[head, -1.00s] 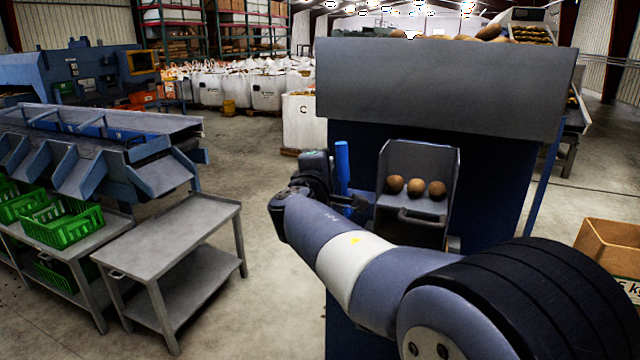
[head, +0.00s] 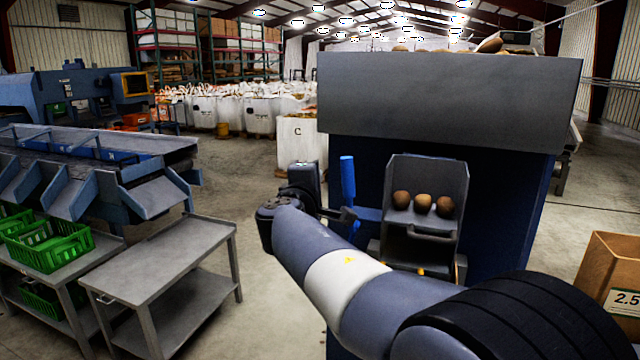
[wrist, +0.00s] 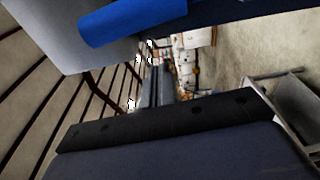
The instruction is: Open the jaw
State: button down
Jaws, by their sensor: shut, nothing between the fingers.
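My gripper (head: 347,214) is at the end of my arm, left of the hopper bay on the dark blue machine. Its fingers are together, with nothing seen between them. In the wrist view the closed fingers (wrist: 157,88) reach forward past the dark palm. An upright blue handle (head: 347,180) stands very close to my fingers in the head view; whether they touch cannot be told. The handle also shows as a blue cylinder in the wrist view (wrist: 130,20), up and left of the fingers.
Three potatoes (head: 423,203) sit in the grey hopper bay (head: 457,180). An empty grey table (head: 165,262) and green crates (head: 50,250) stand at the left. A cardboard box (head: 602,262) is at the right. Open floor lies between the table and machine.

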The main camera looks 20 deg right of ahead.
jog(key=b+v, duration=0.1)
jog(key=v, duration=0.9)
jog(key=shift+d, duration=0.2)
